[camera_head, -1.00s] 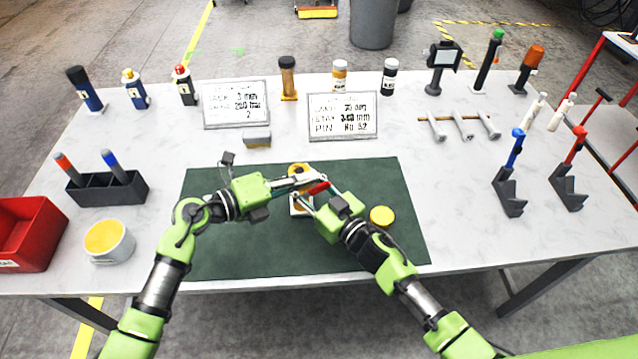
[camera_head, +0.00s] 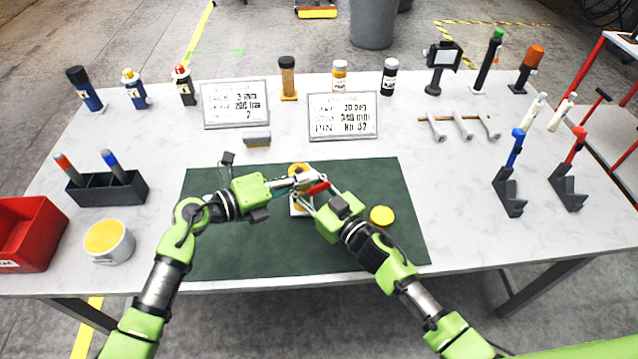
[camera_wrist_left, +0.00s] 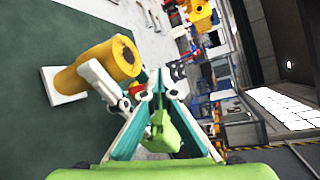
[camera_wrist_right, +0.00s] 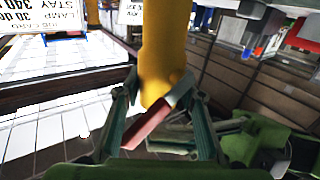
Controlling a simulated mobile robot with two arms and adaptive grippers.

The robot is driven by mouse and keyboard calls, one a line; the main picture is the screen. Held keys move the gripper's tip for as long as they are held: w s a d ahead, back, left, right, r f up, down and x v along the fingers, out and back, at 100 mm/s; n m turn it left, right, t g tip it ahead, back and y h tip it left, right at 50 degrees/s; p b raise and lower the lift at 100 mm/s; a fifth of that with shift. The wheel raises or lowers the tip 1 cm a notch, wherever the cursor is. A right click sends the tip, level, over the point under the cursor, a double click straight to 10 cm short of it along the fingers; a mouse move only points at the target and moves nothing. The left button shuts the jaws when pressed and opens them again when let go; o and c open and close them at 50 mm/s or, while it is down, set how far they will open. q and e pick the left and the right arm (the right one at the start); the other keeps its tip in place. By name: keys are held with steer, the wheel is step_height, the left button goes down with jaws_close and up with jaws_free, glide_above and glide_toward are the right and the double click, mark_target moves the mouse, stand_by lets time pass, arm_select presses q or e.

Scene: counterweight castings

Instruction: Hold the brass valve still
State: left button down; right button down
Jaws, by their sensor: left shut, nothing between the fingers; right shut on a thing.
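The brass valve (camera_head: 298,168) is a yellow cylinder on a white base on the green mat. Its body shows in the left wrist view (camera_wrist_left: 105,62) and in the right wrist view (camera_wrist_right: 162,45). A red-handled lever (camera_head: 318,187) lies across its near side; the red handle also shows in the right wrist view (camera_wrist_right: 148,126). My right gripper (camera_wrist_right: 160,82) is shut on the valve body, one finger on each side. My left gripper (camera_wrist_left: 160,78) is shut and empty, beside the valve and lever. In the head view both grippers partly hide the valve.
A yellow disc (camera_head: 382,216) lies right of the valve on the mat (camera_head: 230,250). Two written signs (camera_head: 235,104) (camera_head: 343,116) stand behind. The mat's front is clear.

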steer(key=shift+r, duration=0.15)
arm_select(q)
steer(key=shift+d+f, duration=0.25)
steer(key=shift+f, duration=0.05)
steer(key=shift+d+f, duration=0.2)
steer(key=shift+f, duration=0.1)
stand_by(0.8)
